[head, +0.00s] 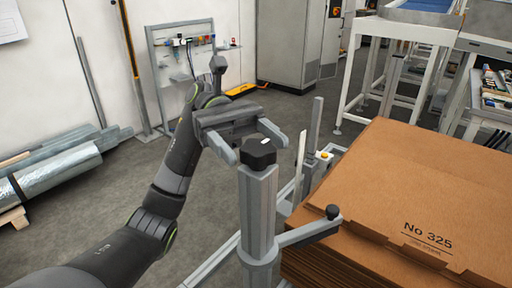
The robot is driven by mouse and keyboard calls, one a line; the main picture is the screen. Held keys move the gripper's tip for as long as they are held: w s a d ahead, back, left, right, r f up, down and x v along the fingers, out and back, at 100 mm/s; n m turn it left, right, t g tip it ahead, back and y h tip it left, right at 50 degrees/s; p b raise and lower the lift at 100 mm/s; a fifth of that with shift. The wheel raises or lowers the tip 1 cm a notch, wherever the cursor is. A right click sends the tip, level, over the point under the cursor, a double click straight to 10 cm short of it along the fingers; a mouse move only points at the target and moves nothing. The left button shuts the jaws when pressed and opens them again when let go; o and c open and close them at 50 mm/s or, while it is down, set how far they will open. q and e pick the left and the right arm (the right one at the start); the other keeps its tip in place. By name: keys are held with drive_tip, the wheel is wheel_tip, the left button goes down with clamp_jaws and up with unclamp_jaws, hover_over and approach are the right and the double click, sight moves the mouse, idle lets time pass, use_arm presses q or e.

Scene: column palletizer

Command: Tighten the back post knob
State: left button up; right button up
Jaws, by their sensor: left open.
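A black lobed knob (257,154) with a small white mark sits on top of a grey upright post (257,205) in the middle of the head view. My left gripper (248,143) reaches in from the left and is open. Its two light grey fingers are spread, one left of the knob and one behind it to the right. The fingertips are close to the knob; I cannot tell whether they touch it. My right gripper is not in view.
A grey side arm with a black ball (332,212) juts right from the post. A stack of brown cardboard (420,190) marked "No 325" fills the right. Wrapped rolls (60,165) lie at left. The floor between is clear.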

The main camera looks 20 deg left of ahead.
sight(249, 142)
use_arm(q)
drive_tip(key=shift+b+v, duration=0.4)
drive_tip(key=shift+v, duration=2.55)
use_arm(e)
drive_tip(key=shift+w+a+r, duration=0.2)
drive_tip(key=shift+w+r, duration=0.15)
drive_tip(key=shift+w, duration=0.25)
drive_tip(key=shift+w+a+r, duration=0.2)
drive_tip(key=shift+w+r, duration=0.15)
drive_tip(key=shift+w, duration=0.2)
